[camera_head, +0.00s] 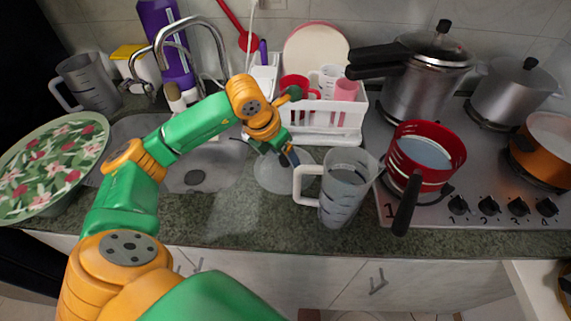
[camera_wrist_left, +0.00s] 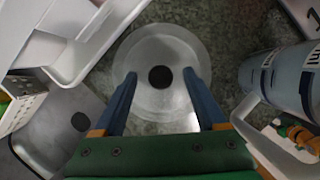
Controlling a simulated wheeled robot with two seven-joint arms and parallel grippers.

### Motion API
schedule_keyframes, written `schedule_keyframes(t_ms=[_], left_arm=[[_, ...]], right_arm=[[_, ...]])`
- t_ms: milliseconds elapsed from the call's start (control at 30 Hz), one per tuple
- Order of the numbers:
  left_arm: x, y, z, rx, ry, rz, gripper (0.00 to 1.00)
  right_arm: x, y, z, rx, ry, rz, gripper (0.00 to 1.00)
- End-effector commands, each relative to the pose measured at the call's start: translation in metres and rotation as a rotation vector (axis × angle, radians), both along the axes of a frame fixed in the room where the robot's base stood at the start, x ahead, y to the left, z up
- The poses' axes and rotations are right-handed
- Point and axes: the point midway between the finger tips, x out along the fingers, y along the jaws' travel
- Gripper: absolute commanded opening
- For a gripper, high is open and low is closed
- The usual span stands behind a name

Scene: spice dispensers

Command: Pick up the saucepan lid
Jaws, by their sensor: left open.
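The saucepan lid (camera_head: 272,176) is a clear, round disc lying on the dark green counter between the sink and the measuring jug. In the left wrist view the lid (camera_wrist_left: 160,45) shows from above with a round black knob (camera_wrist_left: 161,77) at its middle. My left gripper (camera_head: 290,158) hangs over the lid and partly covers it in the head view. In the left wrist view its two blue fingers (camera_wrist_left: 160,74) are spread open, one on each side of the knob, with nothing between them but the knob seen below. Its height above the knob is hard to tell.
A grey measuring jug (camera_head: 346,190) stands close right of the lid. A white dish rack (camera_head: 333,135) with cups and a plate stands behind it. The sink (camera_head: 205,175) is at left. The stove (camera_head: 468,205) at right holds a red saucepan (camera_head: 428,150) and other pots.

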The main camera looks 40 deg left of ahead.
Motion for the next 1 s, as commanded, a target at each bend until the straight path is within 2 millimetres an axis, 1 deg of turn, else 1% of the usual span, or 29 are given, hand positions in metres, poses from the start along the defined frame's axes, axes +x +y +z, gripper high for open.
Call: schedule_keyframes(t_ms=[133,167,200,267,300,367,400,1000], left_arm=[[0.0001,-0.0001,-0.0003,0.000,-0.001,-0.001,0.74],[0.0001,-0.0001,-0.0002,0.000,-0.001,-0.001,0.66],[0.0000,-0.0002,-0.0002,-0.001,-0.001,-0.001,0.55],[0.0000,-0.0002,-0.0001,-0.001,-0.001,-0.001,0.39],[0.0000,-0.0002,0.0000,-0.001,-0.001,-0.001,0.28],[0.0000,-0.0002,0.0000,-0.001,-0.001,-0.001,0.12],[0.0001,-0.0002,0.0000,-0.001,-0.001,-0.001,0.01],[0.0000,-0.0003,0.0002,-0.001,-0.001,-0.001,0.00]], right_arm=[[0.0020,-0.0006,-0.0006,-0.001,-0.003,0.000,0.50],[0.0022,-0.0007,-0.0006,-0.001,-0.004,0.000,0.50],[0.0023,-0.0007,-0.0006,-0.001,-0.004,0.000,0.50],[0.0024,-0.0007,-0.0006,-0.001,-0.004,0.000,0.50],[0.0025,-0.0008,-0.0006,-0.001,-0.004,0.000,0.50],[0.0025,-0.0008,-0.0006,-0.001,-0.004,0.000,0.50],[0.0025,-0.0008,-0.0006,-0.001,-0.004,0.000,0.50],[0.0031,-0.0007,-0.0005,-0.001,-0.006,0.000,0.50]])
